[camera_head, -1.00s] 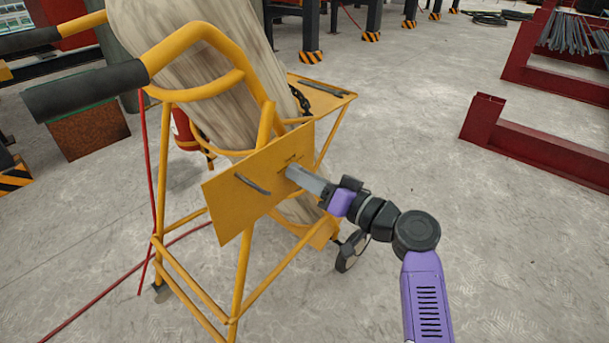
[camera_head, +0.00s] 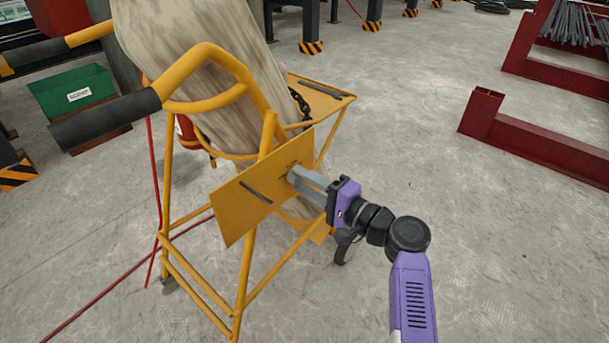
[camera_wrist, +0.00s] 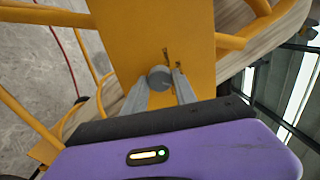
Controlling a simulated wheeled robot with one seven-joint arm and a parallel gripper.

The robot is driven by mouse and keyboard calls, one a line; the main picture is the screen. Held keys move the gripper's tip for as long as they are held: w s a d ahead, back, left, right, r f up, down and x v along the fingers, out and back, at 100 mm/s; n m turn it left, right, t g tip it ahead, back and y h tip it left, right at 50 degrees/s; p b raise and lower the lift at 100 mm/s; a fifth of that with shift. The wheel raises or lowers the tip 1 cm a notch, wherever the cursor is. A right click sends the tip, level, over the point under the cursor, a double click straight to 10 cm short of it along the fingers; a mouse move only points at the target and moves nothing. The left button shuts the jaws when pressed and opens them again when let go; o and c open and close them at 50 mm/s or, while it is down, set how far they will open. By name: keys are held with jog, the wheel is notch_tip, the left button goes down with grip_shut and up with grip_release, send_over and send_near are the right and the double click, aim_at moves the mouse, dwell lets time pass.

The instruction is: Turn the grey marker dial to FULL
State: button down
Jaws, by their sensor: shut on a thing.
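The grey marker dial (camera_wrist: 160,78) is a small round knob on a yellow plate (camera_head: 230,208) fixed to a yellow tubular cart. My gripper (camera_head: 294,176) reaches the right half of that plate. In the wrist view my gripper (camera_wrist: 160,85) has its two grey fingers on either side of the dial and is shut on it. Small dark marks (camera_wrist: 178,62) show on the plate just beyond the dial; I cannot read them. In the head view the fingers hide the dial.
A dark bar (camera_head: 256,191) sits on the plate's left half. The yellow cart frame (camera_head: 243,270) and a large pale cylinder (camera_head: 190,50) stand close to my arm. A red steel frame (camera_head: 530,155) lies to the right. The floor between is clear.

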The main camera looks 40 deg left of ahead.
jog(key=shift+w+m+p, duration=0.1)
jog(key=shift+m+p, duration=1.5)
jog(key=shift+m, duration=1.3)
jog(key=shift+f, duration=0.1)
jog(key=c, duration=1)
grip_release()
jog(key=d+p, duration=0.2)
jog(key=d, duration=0.6)
jog(key=shift+s, duration=0.35)
